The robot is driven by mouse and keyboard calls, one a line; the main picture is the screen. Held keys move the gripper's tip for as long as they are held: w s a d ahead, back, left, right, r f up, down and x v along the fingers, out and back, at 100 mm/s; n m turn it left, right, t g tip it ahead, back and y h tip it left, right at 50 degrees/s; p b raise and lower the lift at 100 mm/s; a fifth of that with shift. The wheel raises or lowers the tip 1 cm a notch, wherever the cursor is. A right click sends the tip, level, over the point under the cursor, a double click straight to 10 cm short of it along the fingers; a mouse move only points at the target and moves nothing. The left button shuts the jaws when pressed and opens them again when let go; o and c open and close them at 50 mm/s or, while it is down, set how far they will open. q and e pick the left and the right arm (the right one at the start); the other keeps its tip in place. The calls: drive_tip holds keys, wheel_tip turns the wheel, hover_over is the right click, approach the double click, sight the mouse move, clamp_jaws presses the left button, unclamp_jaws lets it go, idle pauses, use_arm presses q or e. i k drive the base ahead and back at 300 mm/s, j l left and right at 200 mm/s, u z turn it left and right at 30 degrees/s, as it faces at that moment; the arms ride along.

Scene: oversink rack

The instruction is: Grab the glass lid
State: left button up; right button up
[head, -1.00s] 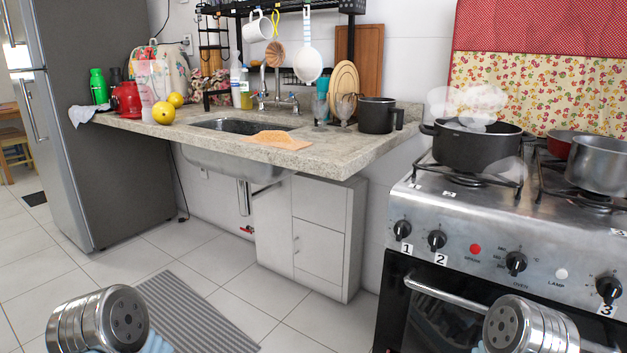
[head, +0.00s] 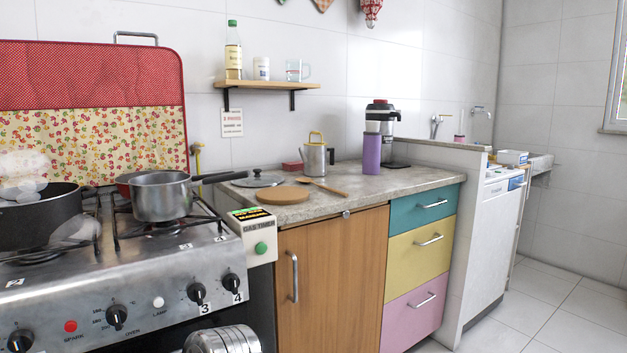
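The glass lid (head: 258,181) lies flat on the stone counter just right of the stove, with a dark knob on top. A round wooden board (head: 283,195) lies in front of it, and the saucepan's dark handle reaches toward it from the left. A metal rounded part of my own arm shows at the bottom edge, well below and in front of the counter. Neither gripper's fingers show in the head view.
The stove holds a steaming dark pot (head: 36,214) and a grey saucepan (head: 161,196). A kettle (head: 314,158), a wooden spoon (head: 326,187), a purple cylinder (head: 371,154) and a coffee maker (head: 381,122) stand or lie on the counter (head: 405,181). Floor at right is clear.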

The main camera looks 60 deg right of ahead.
sight(256, 179)
drive_tip(key=z, duration=1.55)
drive_tip(key=l+z, duration=0.15)
